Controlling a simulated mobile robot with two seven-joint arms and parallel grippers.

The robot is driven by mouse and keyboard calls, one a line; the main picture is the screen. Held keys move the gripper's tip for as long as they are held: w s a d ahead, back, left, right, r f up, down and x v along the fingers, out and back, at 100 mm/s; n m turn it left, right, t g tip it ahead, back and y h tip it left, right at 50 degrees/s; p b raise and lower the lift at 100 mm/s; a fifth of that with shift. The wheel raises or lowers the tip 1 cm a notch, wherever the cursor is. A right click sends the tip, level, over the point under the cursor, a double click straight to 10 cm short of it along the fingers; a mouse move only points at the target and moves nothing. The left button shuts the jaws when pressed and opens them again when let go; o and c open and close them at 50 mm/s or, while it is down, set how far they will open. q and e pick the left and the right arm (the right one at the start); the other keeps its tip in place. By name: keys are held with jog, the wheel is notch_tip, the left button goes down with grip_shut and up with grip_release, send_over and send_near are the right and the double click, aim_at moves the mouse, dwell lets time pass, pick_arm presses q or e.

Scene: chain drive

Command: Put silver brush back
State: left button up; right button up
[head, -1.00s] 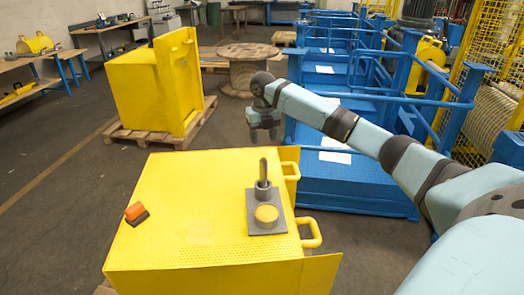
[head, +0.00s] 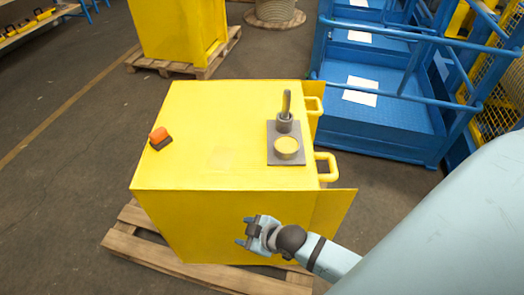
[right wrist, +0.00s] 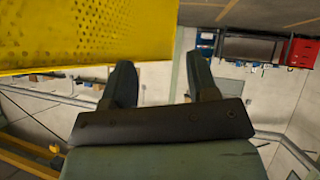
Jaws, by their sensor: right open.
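A grey stick-like tool (head: 286,103), which may be the silver brush, stands upright in a small grey cup (head: 284,124). The cup is on a dark grey plate (head: 273,156) at the right of the yellow box top. A round yellow-topped tin (head: 287,147) stands on the same plate. My right gripper (head: 243,231) is open and empty in front of the box's near face, below the top and well apart from the tool. In the right wrist view its two fingers (right wrist: 160,80) are spread with nothing between them. My left gripper is not in view.
The yellow box (head: 200,180) stands on a wooden pallet (head: 125,243). An orange block with a dark base (head: 158,136) lies on its top left. Yellow handles (head: 326,166) stick out at its right side. Blue railings and platforms (head: 395,125) stand beyond. The box top's middle is clear.

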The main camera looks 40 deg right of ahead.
jog(key=s+f+m+t, duration=0.1)
jog(key=s+m, duration=0.4)
jog(key=s, duration=0.2)
jog(key=shift+f+h, duration=0.25)
jog(key=shift+h, duration=0.15)
notch_tip(320, 180, up, 4)
jog(key=p, duration=0.4)
jog(key=shift+d+f, duration=0.1)
jog(key=shift+d, duration=0.05)
